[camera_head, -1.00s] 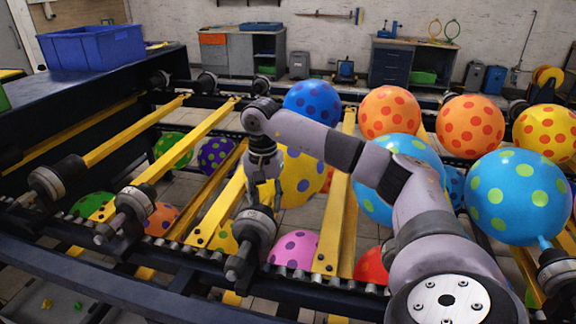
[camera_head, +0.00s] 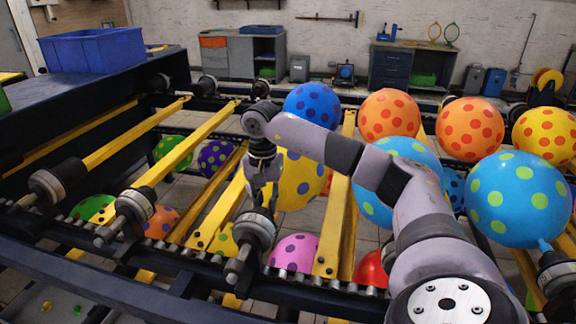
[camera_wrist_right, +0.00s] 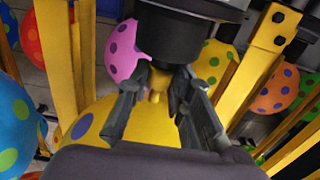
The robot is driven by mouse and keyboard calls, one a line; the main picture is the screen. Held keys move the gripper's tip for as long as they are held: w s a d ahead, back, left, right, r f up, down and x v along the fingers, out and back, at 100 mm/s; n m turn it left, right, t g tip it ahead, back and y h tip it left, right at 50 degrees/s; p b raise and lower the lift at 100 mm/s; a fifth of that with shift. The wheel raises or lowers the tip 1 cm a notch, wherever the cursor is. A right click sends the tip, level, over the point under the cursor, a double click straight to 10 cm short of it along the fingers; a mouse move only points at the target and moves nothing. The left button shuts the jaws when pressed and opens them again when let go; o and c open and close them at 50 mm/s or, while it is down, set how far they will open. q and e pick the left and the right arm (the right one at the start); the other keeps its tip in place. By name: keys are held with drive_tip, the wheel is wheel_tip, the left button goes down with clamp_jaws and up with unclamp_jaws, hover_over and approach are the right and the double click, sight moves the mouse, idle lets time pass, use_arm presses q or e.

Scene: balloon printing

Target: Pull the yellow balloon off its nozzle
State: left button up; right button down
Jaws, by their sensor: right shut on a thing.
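The yellow balloon with purple dots (camera_head: 300,182) hangs behind my right forearm, partly hidden by it. In the right wrist view the yellow balloon (camera_wrist_right: 152,122) lies beneath the fingers, and its narrow neck runs up between them toward the dark nozzle (camera_wrist_right: 185,38). The nozzle (camera_head: 254,230) also shows in the head view, on the near rail. My right gripper (camera_head: 264,192) is just behind the nozzle. In the wrist view its fingers (camera_wrist_right: 157,88) are shut on the balloon's neck. The balloon's neck still meets the nozzle, though the exact contact is hidden. My left gripper is out of view.
A blue balloon with green dots (camera_head: 520,198) is on a nozzle at the right. Orange balloons (camera_head: 389,113) sit along the far rail. Yellow bars (camera_head: 338,225) cross the frame on both sides of the gripper. A blue crate (camera_head: 92,50) stands at the back left.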

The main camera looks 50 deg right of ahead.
drive_tip(key=shift+d+r, duration=0.1)
drive_tip(key=shift+d, duration=0.05)
drive_tip(key=shift+w+d+p, duration=0.3)
drive_tip(key=shift+d, duration=0.2)
wheel_tip(320, 180, up, 17)
drive_tip(key=p, duration=1.4)
idle(0.3)
